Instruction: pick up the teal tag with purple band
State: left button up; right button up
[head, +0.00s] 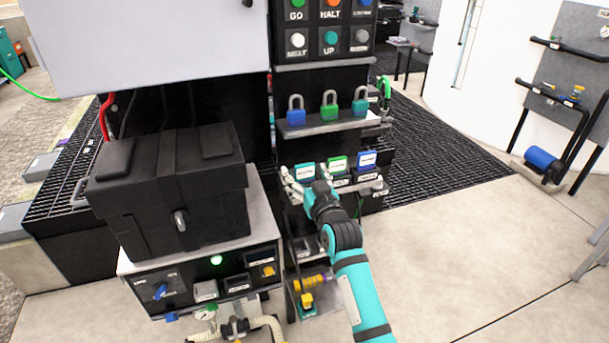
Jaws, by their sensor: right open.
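A teal tag (304,171) with a pale label stands at the left end of a row on the small rack below the padlocks. A purple band cannot be made out on it at this size. A green tag (337,164) and a blue tag (367,159) stand to its right. My right gripper (292,182) is open, just in front of and to the left of the teal tag. Its light fingers overlap the tag's lower left in the picture; I cannot tell whether they touch it. My left gripper is out of view.
Blue, green and teal padlocks (329,106) stand on a shelf above the tags. A black toolbox (172,190) sits left of my gripper on a cabinet. A lower tray holds a yellow part (309,282). Open floor (470,245) lies to the right.

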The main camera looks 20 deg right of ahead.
jog(key=shift+w, duration=0.35)
jog(key=shift+s, duration=0.1)
jog(key=shift+c, duration=0.4)
jog(key=c, duration=1.1)
